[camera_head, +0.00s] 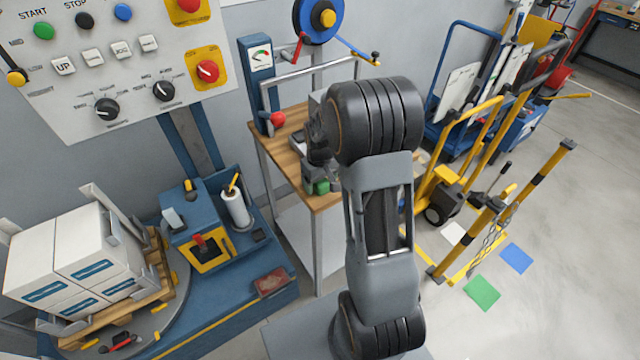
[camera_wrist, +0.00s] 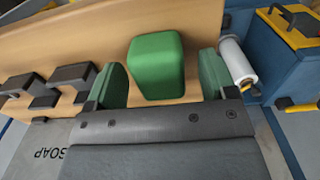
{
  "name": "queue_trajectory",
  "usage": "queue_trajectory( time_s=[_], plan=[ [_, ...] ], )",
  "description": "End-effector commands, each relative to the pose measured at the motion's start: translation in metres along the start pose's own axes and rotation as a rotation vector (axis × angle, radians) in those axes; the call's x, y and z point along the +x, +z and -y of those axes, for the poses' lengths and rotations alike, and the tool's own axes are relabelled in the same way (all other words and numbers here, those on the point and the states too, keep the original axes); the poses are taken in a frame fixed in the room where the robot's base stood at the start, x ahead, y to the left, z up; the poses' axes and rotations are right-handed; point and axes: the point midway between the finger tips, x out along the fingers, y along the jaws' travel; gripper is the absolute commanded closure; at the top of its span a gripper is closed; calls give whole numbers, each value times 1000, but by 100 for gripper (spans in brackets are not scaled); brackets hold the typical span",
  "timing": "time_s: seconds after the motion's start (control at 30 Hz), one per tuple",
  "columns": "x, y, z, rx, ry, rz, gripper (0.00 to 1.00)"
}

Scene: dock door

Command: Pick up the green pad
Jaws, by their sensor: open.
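The green pad (camera_wrist: 156,66) is a rounded green block on a wooden tabletop (camera_wrist: 60,42) in the wrist view. My gripper (camera_wrist: 162,76) is open, with one dark green finger on each side of the pad. A gap shows between the pad and each finger, and the pad is not gripped. In the head view a small green patch (camera_head: 321,187), apparently the pad, shows at the edge of the wooden table (camera_head: 325,202). My arm hides most of the gripper and part of the table there.
Dark grey blocks (camera_wrist: 72,76) lie left of the pad in the wrist view. A white roll (camera_wrist: 238,62) stands on the right beyond the table. In the head view, a red knob (camera_head: 278,119) and metal rail (camera_head: 320,68) rise by the table. A green square (camera_head: 482,292) marks the floor.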

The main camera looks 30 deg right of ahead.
Motion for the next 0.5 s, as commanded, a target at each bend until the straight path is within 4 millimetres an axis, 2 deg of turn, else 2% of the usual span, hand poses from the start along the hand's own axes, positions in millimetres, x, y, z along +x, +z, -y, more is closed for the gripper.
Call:
queue_trajectory(
  time_s=[0.07, 0.5],
  plan=[
    [0, 0, 0, 0, 0, 0, 24],
    [0, 0, 0, 0, 0, 0, 66]
  ],
)
